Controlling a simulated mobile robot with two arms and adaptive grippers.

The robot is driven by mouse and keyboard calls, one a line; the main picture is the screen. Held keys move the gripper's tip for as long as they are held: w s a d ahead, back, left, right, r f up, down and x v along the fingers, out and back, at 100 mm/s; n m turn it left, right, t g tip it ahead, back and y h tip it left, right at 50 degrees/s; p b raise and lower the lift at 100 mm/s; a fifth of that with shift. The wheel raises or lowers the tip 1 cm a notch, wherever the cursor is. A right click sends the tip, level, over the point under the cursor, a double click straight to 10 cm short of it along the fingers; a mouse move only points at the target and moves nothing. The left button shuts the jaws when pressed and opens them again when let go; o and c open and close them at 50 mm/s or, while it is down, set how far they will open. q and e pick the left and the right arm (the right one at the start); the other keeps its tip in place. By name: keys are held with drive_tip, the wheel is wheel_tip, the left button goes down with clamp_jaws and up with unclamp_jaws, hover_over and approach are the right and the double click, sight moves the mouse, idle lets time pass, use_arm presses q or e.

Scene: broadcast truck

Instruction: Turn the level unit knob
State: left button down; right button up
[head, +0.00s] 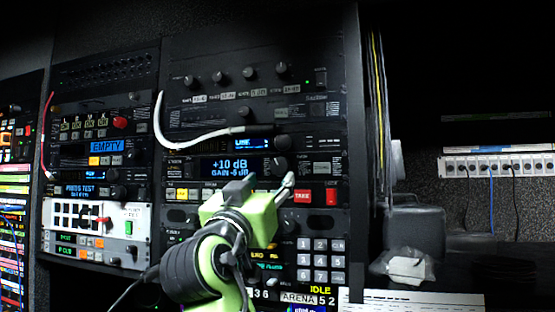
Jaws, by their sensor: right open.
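The level unit (228,166) appears to be the rack panel whose blue display reads "+10 dB" and "GAIN -6 dB". A dark round knob (281,165) sits just right of that display. My right gripper (265,187), on a green arm, is in front of the rack just below this panel. Its two grey fingers are apart with nothing between them. The finger on the right points up toward the knob; I cannot tell how far it is from the panel. My arm hides part of the panels below. My left gripper is not in view.
Another knob (282,142) sits directly above, beside a second blue display. A white cable (180,140) curves across the rack on the left. Lit buttons, including a red TAKE button (302,196), and a keypad (313,261) are close to my gripper.

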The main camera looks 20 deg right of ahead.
sight(279, 170)
drive_tip(key=p+x, duration=0.3)
drive_tip(key=x, duration=0.2)
drive_tip(key=shift+w+d+r, duration=0.2)
drive_tip(key=shift+w, duration=0.05)
drive_tip(key=shift+w+d, duration=0.35)
drive_tip(key=shift+w, duration=0.15)
drive_tip(key=c, duration=1.1)
